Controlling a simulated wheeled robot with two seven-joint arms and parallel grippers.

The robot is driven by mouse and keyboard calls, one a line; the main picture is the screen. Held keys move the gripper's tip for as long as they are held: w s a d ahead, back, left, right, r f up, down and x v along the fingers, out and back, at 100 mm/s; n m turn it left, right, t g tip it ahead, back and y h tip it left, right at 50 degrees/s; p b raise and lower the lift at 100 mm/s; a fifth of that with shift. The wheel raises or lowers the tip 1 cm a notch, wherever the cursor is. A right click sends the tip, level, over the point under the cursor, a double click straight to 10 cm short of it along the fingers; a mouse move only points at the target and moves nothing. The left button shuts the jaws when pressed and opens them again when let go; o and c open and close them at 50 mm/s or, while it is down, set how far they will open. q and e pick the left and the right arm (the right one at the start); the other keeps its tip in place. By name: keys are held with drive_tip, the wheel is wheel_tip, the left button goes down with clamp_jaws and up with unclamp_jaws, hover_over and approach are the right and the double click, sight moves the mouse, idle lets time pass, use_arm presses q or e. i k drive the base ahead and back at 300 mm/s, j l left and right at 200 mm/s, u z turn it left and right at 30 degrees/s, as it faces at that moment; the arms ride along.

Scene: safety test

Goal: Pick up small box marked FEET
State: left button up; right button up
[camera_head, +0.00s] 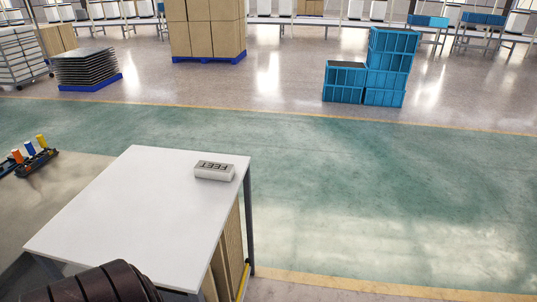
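A small white box (214,173) lies near the far right corner of a white table (130,215). Dark letters reading FEET show on its top, upside down from my viewpoint. Nothing touches the box except the table top. Neither of my grippers shows in the head view. A dark ribbed rounded part, which may belong to my arm, covers some of the table's near edge at the bottom left.
The rest of the table top is bare. Brown boards (228,247) stand below its right side. A dark tray with small coloured items (31,155) lies at left. Blue crates (383,70) and stacked cartons (207,30) stand far back. Green floor (390,190) is clear at right.

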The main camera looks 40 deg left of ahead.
sight(206, 169)
drive_tip(key=i+l+u, duration=0.15)
drive_tip(key=i, duration=0.3)
drive_tip(key=i+l+u, duration=0.2)
drive_tip(key=i+u, duration=0.55)
drive_tip(key=u, duration=0.3)
drive_tip(key=i+l+u, duration=0.2)
drive_tip(key=u, duration=0.2)
drive_tip(key=i+l+u, duration=0.25)
drive_tip(key=u, duration=0.15)
